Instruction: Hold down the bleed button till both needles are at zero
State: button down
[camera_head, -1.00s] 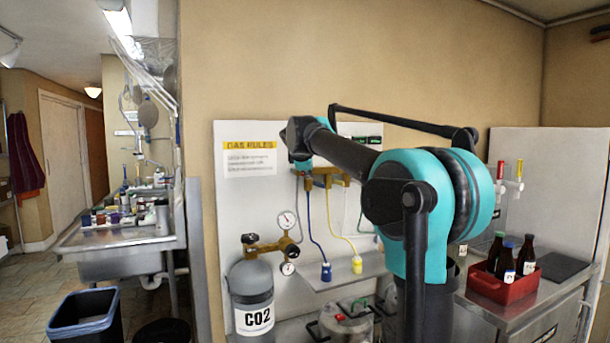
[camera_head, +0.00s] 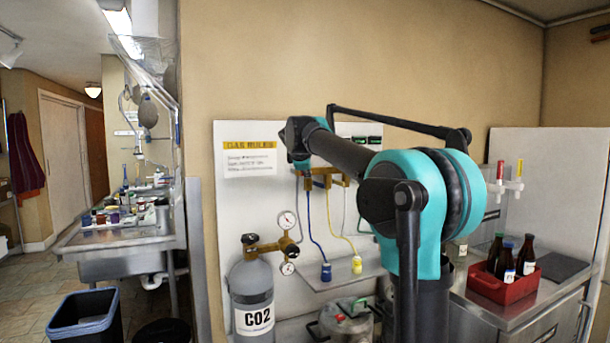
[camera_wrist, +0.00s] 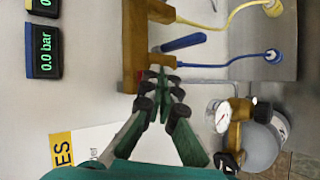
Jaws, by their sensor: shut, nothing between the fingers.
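My gripper (camera_wrist: 160,78) is shut and empty in the wrist view, its fingertips at the end of the brass manifold (camera_wrist: 132,45). A small red part (camera_wrist: 173,78), perhaps the bleed button, shows just beside the fingertips and is mostly hidden. I cannot tell whether the fingers touch or press it. The upper dial gauge (camera_head: 286,220) and lower dial gauge (camera_head: 287,268) sit on the brass regulator of the CO2 cylinder (camera_head: 252,296). One gauge (camera_wrist: 222,116) also faces the wrist view; the needle readings are too small to tell. A digital display (camera_wrist: 45,51) reads 0.0 bar.
A blue hose (camera_wrist: 235,58) and a yellow hose (camera_wrist: 225,20) run from the manifold to the metal shelf (camera_head: 335,278). A blue lever (camera_wrist: 183,43) sticks out near the fingers. A red crate (camera_head: 500,290) of bottles stands at right. The sign (camera_head: 249,158) is left of my arm.

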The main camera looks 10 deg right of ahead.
jog(key=shift+w+a, duration=0.15)
jog(key=shift+w, duration=0.35)
dwell(0.5)
dwell(1.2)
jog(key=shift+s+d, duration=0.3)
jog(key=shift+s, duration=0.65)
jog(key=shift+s+d, duration=0.25)
jog(key=shift+s, duration=0.55)
jog(key=shift+s+d, duration=0.3)
jog(key=shift+s, duration=0.5)
jog(key=shift+s+d, duration=0.25)
jog(key=shift+s, duration=0.55)
jog(key=shift+f, duration=0.1)
